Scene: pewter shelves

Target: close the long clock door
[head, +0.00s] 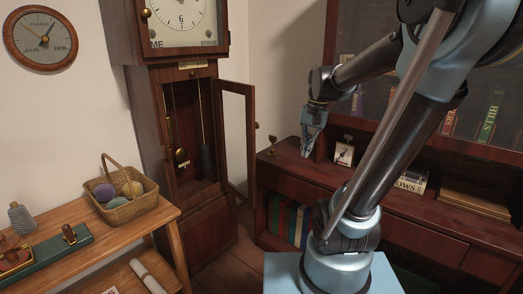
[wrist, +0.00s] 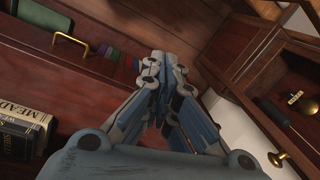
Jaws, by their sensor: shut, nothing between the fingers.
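The tall dark-wood clock (head: 165,120) stands left of centre in the head view. Its long glazed door (head: 250,150) is open, swung out from the right side of the case. A small brass knob sits on the door's outer edge. The pendulum bob (head: 181,156) shows inside the open case. The wrist view shows the case interior at the right, with the brass bob (wrist: 295,98). My gripper (head: 307,152) is shut and empty, right of the door and apart from it, over the low cabinet. Its closed fingers fill the middle of the wrist view (wrist: 166,60).
The low red-brown cabinet (head: 325,180) with a small clock (head: 344,153) and books runs along the right. A wooden side table (head: 120,232) with a basket (head: 122,211) stands front left of the clock. Some floor (head: 232,252) is clear before the clock.

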